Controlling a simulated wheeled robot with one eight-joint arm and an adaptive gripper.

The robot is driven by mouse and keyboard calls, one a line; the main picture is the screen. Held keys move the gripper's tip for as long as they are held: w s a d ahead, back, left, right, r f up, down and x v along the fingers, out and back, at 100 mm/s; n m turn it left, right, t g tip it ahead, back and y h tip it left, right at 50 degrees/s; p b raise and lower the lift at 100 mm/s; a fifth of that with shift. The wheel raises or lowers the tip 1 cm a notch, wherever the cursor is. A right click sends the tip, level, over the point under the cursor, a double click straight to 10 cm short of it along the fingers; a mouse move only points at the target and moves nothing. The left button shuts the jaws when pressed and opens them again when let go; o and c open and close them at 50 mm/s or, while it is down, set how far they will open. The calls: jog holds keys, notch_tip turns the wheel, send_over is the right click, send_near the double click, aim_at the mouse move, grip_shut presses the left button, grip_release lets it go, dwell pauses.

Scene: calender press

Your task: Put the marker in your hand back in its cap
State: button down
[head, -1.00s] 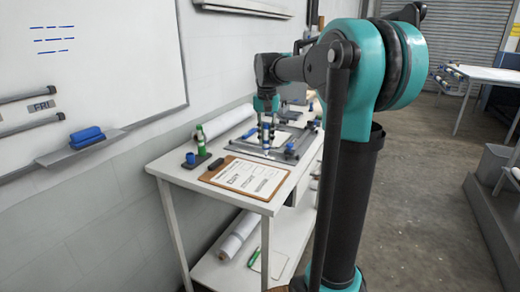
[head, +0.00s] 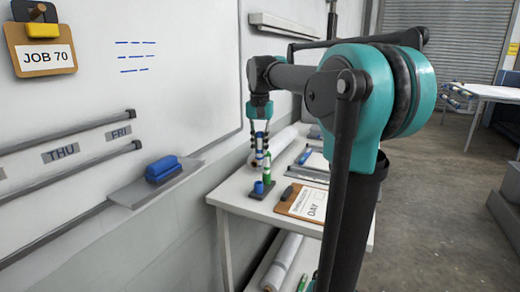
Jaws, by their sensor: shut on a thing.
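My gripper (head: 262,139) points down and is shut on a blue-and-white marker (head: 260,155), held upright. A small dark stand (head: 263,195) sits near the left end of the white table. A blue cap (head: 258,187) stands on its front part, open end not clearly visible. A green-and-white marker (head: 267,175) stands upright on the same stand, behind and right of the blue cap. In the picture the held marker's lower end is above the blue cap and overlaps the area by the green marker. The gap in depth between them cannot be told.
A clipboard (head: 306,204) and a dark eraser-like block (head: 287,193) lie right of the stand. A blue pen-like item (head: 304,155) lies farther back. The whiteboard (head: 180,85) and its tray with a blue eraser (head: 163,168) are at left.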

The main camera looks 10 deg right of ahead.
aim_at(259, 157)
jog(key=shift+a+f, duration=0.2)
jog(key=shift+a, duration=0.05)
jog(key=shift+f, duration=2.35)
jog(key=shift+f, duration=2.25)
jog(key=c, duration=1.3)
grip_release()
jog(key=shift+c, duration=0.2)
